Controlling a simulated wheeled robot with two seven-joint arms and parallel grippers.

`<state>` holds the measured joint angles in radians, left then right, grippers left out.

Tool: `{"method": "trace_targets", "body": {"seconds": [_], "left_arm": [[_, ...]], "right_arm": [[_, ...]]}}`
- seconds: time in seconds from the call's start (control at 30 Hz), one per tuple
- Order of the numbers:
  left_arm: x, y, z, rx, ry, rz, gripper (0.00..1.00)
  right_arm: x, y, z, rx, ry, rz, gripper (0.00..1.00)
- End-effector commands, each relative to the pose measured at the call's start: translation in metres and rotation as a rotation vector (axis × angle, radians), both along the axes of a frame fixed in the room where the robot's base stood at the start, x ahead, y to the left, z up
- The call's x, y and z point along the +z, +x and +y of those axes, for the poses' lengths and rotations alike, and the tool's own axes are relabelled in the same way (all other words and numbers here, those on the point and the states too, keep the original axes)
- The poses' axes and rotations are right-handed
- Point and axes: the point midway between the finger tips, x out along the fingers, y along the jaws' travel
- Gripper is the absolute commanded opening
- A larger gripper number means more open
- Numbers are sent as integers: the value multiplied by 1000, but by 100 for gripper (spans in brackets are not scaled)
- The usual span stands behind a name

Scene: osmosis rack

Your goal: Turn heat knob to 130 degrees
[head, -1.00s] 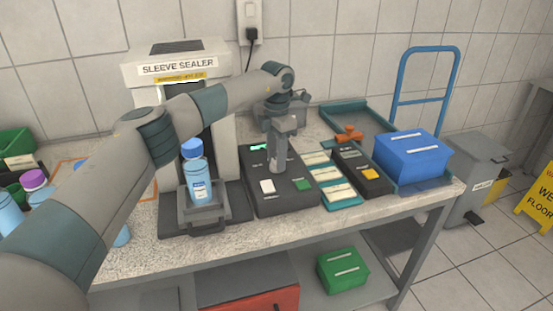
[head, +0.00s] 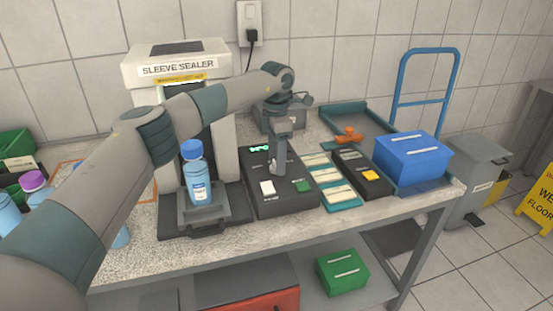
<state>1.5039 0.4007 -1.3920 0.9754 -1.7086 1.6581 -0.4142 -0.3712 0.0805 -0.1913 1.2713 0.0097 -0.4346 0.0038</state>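The dark control box (head: 290,202) sits on the bench to the right of the sleeve sealer (head: 181,68). It has a lit green display (head: 259,148) too small to read, a white button (head: 267,187) and a green button (head: 303,185). My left gripper (head: 279,170) points down over the box, just right of the display, with its tips at or close to the box top. The heat knob cannot be made out; the gripper may cover it. The gap between the fingers is not clear. My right gripper is out of view.
A blue-capped bottle (head: 197,178) stands in the sealer's holder in front of my forearm. Pale sleeve packs (head: 328,176), a black box with a yellow button (head: 371,172) and a blue crate (head: 413,158) are to the right. More bottles (head: 33,186) stand at left.

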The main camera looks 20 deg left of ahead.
Motion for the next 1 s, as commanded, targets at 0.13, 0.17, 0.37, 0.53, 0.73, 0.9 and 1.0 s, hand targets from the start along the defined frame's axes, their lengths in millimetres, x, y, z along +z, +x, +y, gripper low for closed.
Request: {"method": "trace_targets", "body": {"seconds": [0.13, 0.17, 0.37, 0.53, 0.73, 0.9, 1.0], "left_arm": [[-1, 0, 0, 0, 1, 2, 52], [-1, -1, 0, 0, 1, 2, 52], [1, -1, 0, 0, 1, 2, 52], [12, 0, 0, 0, 2, 1, 52], [40, 0, 0, 0, 1, 1, 52], [74, 0, 0, 2, 1, -2, 52], [95, 0, 0, 2, 1, -1, 52]], "right_arm": [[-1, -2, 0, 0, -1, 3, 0], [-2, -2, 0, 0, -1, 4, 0], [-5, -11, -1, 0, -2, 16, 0], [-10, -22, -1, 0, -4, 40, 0], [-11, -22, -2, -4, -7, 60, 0], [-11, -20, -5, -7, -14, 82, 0], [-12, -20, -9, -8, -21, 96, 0]]}}
